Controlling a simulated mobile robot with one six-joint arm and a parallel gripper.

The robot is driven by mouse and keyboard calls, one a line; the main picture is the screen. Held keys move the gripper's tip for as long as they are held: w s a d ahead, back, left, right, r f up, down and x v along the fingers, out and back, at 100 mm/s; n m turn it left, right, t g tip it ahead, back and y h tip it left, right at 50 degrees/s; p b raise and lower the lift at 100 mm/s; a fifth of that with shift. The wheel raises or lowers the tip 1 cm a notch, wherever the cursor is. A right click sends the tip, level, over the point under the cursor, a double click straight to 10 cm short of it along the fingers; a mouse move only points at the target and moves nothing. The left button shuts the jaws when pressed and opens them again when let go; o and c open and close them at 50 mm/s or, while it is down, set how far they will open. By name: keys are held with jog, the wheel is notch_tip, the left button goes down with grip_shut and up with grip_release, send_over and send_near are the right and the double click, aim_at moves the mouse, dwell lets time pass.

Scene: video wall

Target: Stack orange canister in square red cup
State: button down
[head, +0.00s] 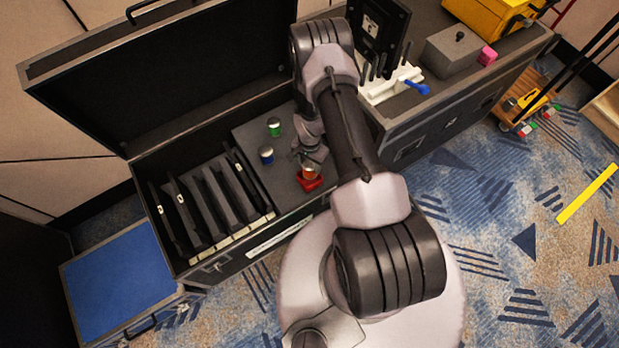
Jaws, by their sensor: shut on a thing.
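The square red cup (312,185) stands on the grey surface inside the open black case, near its front right edge. The orange canister (309,173) shows just above it in the picture, overlapping the cup. I cannot tell from this view how far down in the cup it sits. My gripper (309,163) is over the cup, shut on the orange canister. My arm hides part of the area to the right of it.
Slotted black panels (210,200) fill the case's left part. A white holder with tools (392,86) stands on the counter at right.

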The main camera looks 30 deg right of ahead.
aim_at(310, 174)
notch_tip(310, 174, down, 7)
jog(key=shift+r+b, duration=0.2)
jog(key=shift+b, duration=0.95)
jog(key=shift+w+r, duration=0.1)
jog(key=shift+f+b, duration=0.45)
jog(key=shift+b, duration=0.05)
jog(key=shift+f, duration=0.1)
jog(key=shift+s, duration=0.2)
